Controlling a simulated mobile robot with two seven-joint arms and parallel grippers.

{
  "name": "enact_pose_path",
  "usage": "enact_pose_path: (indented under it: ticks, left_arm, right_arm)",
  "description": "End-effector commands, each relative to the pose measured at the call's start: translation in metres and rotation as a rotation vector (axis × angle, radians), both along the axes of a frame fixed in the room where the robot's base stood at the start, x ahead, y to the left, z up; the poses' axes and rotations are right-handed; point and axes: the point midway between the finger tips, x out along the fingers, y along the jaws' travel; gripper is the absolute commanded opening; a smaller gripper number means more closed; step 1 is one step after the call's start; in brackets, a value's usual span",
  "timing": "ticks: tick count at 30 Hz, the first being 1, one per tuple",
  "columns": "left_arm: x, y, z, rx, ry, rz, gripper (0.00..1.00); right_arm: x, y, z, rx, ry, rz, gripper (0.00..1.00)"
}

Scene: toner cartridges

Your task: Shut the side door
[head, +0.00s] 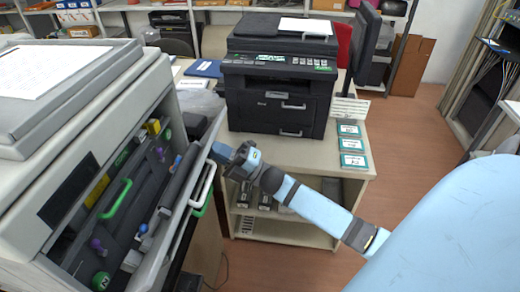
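The side door (182,245) belongs to the large light-grey copier (125,80) at the left of the head view. It stands ajar, tilted outward, and shows the dark inside with green handles, purple knobs and rollers. My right arm, light blue, comes in from the right. My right gripper (222,150) is at the door's far upper corner, on its outer side. Whether it touches the door is unclear. Its fingertips are small and partly hidden against the door edge, so their opening cannot be read. My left gripper is not in view.
A black printer (280,90) stands on a beige cabinet (300,150) behind my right gripper. Several small teal-labelled boxes (351,145) lie at the cabinet's right edge. Wooden floor (425,130) is clear at the right. Shelves with boxes line the back.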

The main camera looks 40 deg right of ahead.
Motion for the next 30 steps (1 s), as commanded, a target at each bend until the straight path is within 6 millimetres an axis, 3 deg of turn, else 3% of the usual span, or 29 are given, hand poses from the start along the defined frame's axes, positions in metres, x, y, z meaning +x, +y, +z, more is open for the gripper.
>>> enact_pose_path:
  ticks: [1,3,12,21,30]
  left_arm:
    - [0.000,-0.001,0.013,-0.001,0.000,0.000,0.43]
    - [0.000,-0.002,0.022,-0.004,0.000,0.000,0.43]
    - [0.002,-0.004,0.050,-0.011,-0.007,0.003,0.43]
    - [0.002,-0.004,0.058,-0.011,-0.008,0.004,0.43]
    - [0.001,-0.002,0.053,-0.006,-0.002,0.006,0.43]
  right_arm:
    - [0.004,0.004,0.012,-0.018,0.015,0.002,0.00]
    - [0.010,0.009,0.017,-0.040,0.043,0.002,0.00]
    - [0.037,0.031,0.035,-0.140,0.155,0.001,0.00]
    - [0.065,0.056,0.047,-0.130,0.152,0.001,0.00]
    - [0.091,0.078,0.054,-0.130,0.152,0.001,0.00]
